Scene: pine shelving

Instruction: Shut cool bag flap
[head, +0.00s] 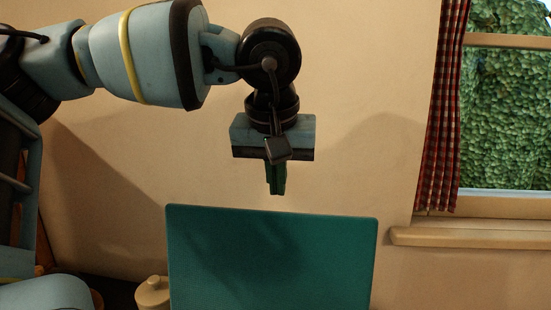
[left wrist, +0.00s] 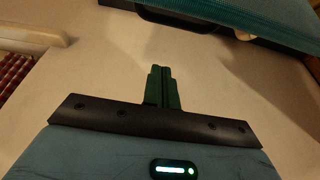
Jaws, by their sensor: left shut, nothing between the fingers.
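The cool bag flap (head: 272,260) is a flat teal panel standing up, seen broadside at the bottom middle of the head view. The bag's body is out of sight below the frame. In the left wrist view a teal ribbed surface with a dark edge, likely part of the bag or its flap (left wrist: 250,14), shows at the top right. My left gripper (head: 276,184) points down, shut and empty, just above the flap's top edge in the picture. Its green fingers also show together in the left wrist view (left wrist: 161,72), apart from the teal surface. My right gripper is not in view.
A pale lidded jar (head: 152,292) stands left of the flap. A window with a wooden sill (head: 480,237) and a red checked curtain (head: 443,110) is at the right. A plain wall (head: 360,90) lies behind. The space around the left gripper looks free.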

